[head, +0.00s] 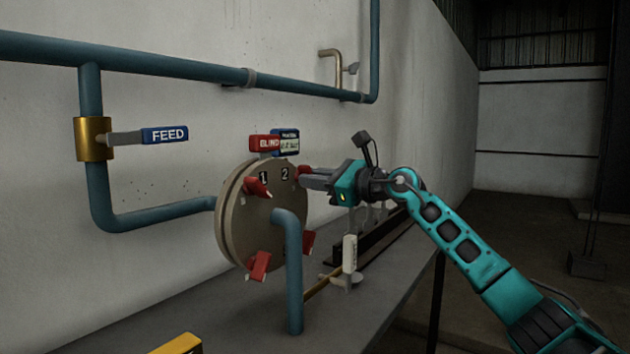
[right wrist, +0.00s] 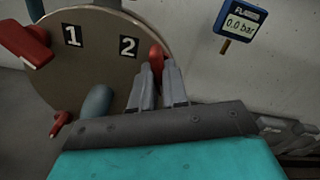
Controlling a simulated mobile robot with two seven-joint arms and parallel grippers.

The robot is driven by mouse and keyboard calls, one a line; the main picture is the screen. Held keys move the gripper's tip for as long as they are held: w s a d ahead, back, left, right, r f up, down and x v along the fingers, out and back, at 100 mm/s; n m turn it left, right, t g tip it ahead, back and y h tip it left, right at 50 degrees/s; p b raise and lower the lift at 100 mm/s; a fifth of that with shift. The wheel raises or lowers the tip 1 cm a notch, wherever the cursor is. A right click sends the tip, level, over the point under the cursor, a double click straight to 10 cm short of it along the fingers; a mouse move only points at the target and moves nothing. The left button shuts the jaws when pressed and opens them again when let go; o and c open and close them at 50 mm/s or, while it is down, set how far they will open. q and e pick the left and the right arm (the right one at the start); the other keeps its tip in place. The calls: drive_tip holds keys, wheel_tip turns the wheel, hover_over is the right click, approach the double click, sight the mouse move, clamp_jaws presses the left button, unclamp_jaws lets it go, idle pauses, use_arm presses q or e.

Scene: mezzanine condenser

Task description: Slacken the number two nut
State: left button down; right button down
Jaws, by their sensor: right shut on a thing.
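The number two nut (head: 304,172) is red and sits at the upper right of the round beige flange (head: 233,222), beside the label 2 (head: 285,173). My right gripper (head: 307,177) reaches it from the right and is shut on it. In the right wrist view the red nut (right wrist: 156,58) shows between the fingertips (right wrist: 158,82), partly hidden by them. The number one nut (head: 257,187) is red, beside the label 1. Two more red nuts show lower on the flange, at its bottom (head: 259,265) and lower right (head: 308,242). My left gripper is not in view.
A blue gauge reads 0.0 bar (right wrist: 240,26). A red BLIND tag (head: 265,143) stands above the flange. A blue pipe (head: 293,275) rises in front of it. A FEED valve handle (head: 164,135) is at left. The grey bench (head: 190,300) has a white-handled fitting (head: 349,255).

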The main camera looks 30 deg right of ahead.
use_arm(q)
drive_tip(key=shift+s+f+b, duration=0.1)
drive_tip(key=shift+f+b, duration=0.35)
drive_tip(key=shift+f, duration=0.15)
use_arm(e)
drive_tip(key=n, duration=0.5)
drive_tip(key=shift+r, duration=0.1)
drive_tip(key=shift+n, duration=0.3)
drive_tip(key=c, duration=1.1)
unclamp_jaws()
drive_tip(key=shift+c, duration=0.2)
